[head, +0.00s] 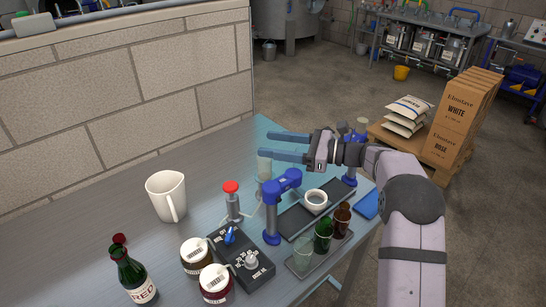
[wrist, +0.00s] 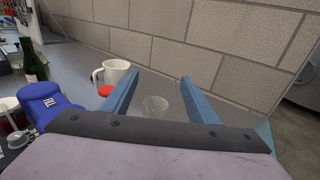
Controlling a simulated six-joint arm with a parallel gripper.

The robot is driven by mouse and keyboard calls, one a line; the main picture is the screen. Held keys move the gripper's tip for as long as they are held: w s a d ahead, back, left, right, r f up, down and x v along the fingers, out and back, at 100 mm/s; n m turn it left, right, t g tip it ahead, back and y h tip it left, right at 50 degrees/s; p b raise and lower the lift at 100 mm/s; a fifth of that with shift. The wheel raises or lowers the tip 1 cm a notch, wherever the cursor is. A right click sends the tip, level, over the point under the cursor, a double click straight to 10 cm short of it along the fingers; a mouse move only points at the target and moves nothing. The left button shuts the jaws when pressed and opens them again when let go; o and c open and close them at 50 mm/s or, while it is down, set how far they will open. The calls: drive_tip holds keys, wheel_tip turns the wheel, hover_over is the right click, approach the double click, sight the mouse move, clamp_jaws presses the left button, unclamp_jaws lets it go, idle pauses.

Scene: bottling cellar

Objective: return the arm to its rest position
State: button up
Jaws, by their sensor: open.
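My gripper (head: 288,147) is open and empty, with its two blue fingers apart, above the far right part of the metal bench. It points left toward the block wall. In the wrist view the fingers (wrist: 155,90) spread to either side of a clear glass (wrist: 155,108), which stands below and beyond them. The same glass (head: 264,166) shows partly behind the lower finger in the head view. My arm reaches in from the right side, over the bench edge.
A blue clamp-like fixture (head: 281,186), a red-topped device (head: 231,188) and a white jug (head: 167,194) stand nearby. A white cup (head: 316,201), brown glass (head: 341,219), green glass (head: 323,236), jars (head: 215,284) and bottle (head: 134,276) stand nearer. Cartons (head: 459,118) stand right.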

drive_tip(key=shift+r, duration=0.75)
drive_tip(key=s+d+r+n+g+h+p, duration=0.35)
drive_tip(key=s+d+n+h+p, duration=0.4)
drive_tip(key=s, duration=0.65)
drive_tip(key=s+d+f+n+h+p, duration=0.1)
drive_tip(key=s+d+f+n+h, duration=0.3)
drive_tip(key=s, duration=0.6)
drive_tip(key=s+d+f+n+h+p, duration=0.2)
drive_tip(key=s+d+f+n+h, duration=0.3)
drive_tip(key=s+d+f+n, duration=0.3)
drive_tip(key=s+f, duration=0.1)
drive_tip(key=s, duration=0.2)
drive_tip(key=shift+f+n, duration=0.3)
drive_tip(key=shift+n, duration=0.05)
